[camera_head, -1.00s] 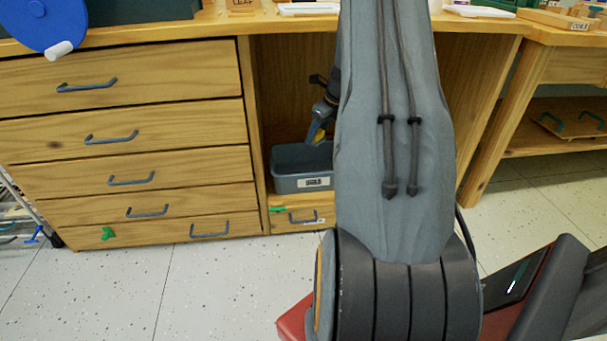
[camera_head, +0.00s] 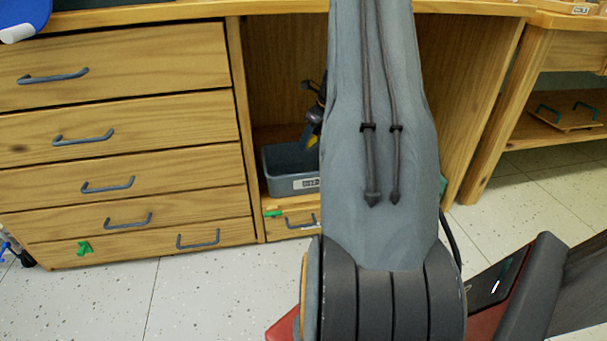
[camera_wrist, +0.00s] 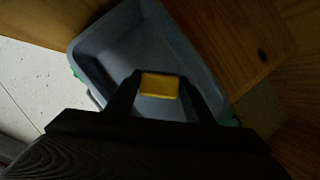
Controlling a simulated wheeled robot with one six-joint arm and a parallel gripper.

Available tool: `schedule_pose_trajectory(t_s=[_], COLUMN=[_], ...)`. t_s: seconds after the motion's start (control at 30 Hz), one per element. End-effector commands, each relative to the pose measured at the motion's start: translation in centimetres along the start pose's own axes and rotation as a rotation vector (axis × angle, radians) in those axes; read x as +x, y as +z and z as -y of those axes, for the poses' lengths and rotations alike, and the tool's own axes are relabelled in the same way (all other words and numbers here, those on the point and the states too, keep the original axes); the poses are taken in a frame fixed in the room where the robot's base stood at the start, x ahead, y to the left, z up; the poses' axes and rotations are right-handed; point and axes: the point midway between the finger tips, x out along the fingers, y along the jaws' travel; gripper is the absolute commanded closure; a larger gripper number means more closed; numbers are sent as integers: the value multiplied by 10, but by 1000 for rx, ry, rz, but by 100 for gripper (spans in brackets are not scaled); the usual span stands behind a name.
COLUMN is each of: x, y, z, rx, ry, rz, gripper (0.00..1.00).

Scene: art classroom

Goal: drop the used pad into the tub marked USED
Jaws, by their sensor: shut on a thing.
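My gripper (camera_wrist: 159,100) is shut on a small yellow pad (camera_wrist: 159,86), held between its two fingertips. In the wrist view, the grey-blue tub (camera_wrist: 118,48) lies below and beyond the fingers, and the pad appears over its inside. The tub also shows in the head view (camera_head: 278,184), in the open bay under the counter. A pale label (camera_head: 305,184) is on its front, too blurred to read and partly cut off by my arm. My gripper in the head view (camera_head: 309,140) is above the tub, partly hidden by my arm. The pad's height above the tub is unclear.
A wooden drawer unit (camera_head: 120,160) with several handles stands left of the bay. The bay's right wall (camera_head: 470,90) is close to my arm. A green piece (camera_head: 273,213) is below the tub. A low shelf (camera_head: 565,118) stands at right. The speckled floor (camera_head: 190,300) is clear at left.

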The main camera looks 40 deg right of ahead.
Motion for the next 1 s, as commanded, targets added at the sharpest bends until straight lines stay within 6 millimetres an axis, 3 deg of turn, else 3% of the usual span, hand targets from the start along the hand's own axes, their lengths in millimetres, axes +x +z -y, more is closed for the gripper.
schedule_pose_trajectory(t_s=[0.4,0.8,0.83,0.93,1.0], x=[35,36,36,36,36], y=[-14,-15,-15,-15,-15], z=[1,0,0,0,0], rx=[1,0,0,0,0], ry=[-1,-1,-1,-1,-1], rz=[0,0,0,0,0], gripper=[77,77,47,31,31])
